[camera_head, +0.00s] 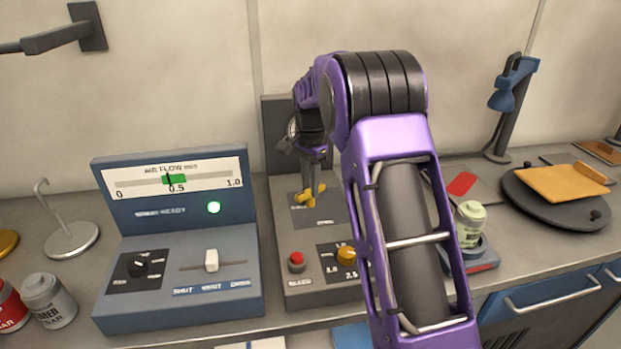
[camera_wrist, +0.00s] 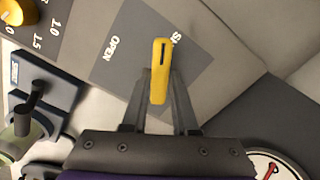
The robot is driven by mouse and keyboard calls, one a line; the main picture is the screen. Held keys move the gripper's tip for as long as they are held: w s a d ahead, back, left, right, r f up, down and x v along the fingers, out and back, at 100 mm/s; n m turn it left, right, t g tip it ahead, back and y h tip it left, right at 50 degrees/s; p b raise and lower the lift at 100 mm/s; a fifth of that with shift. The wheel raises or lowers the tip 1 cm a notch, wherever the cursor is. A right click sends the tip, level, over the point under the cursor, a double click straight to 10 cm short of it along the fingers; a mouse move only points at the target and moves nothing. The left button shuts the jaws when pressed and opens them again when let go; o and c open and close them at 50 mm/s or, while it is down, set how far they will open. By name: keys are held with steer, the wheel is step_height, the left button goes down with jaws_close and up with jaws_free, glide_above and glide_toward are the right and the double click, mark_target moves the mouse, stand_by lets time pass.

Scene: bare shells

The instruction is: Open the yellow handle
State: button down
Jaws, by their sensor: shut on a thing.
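The yellow handle (camera_head: 304,197) sits on a dark label plate on the grey control box (camera_head: 292,245), left of my purple arm. In the wrist view the yellow handle (camera_wrist: 161,68) stands upright in the picture, between the two grey fingers of my gripper (camera_wrist: 160,92). The fingers are shut on it, one on each side. The plate reads "OPEN" to the left of the handle; a second label at its upper right is partly hidden and starts with "S". In the head view my gripper (camera_head: 314,172) comes down on the handle from above, with its tips partly hidden.
A red button (camera_head: 296,261) and a yellow knob (camera_head: 347,254) are at the front of the grey box. A blue air-flow panel (camera_head: 180,270) with a lit green lamp stands to its left. A pale green-lidded jar (camera_head: 469,224) stands right of my arm.

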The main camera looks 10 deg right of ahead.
steer(key=n+p, duration=0.1)
steer(key=n, duration=0.4)
steer(key=shift+n, duration=0.3)
steer(key=n, duration=0.6)
steer(key=shift+n, duration=0.3)
steer(key=c, duration=0.7)
jaws_free()
step_height(320, 180, up, 17)
steer(key=shift+r, duration=0.2)
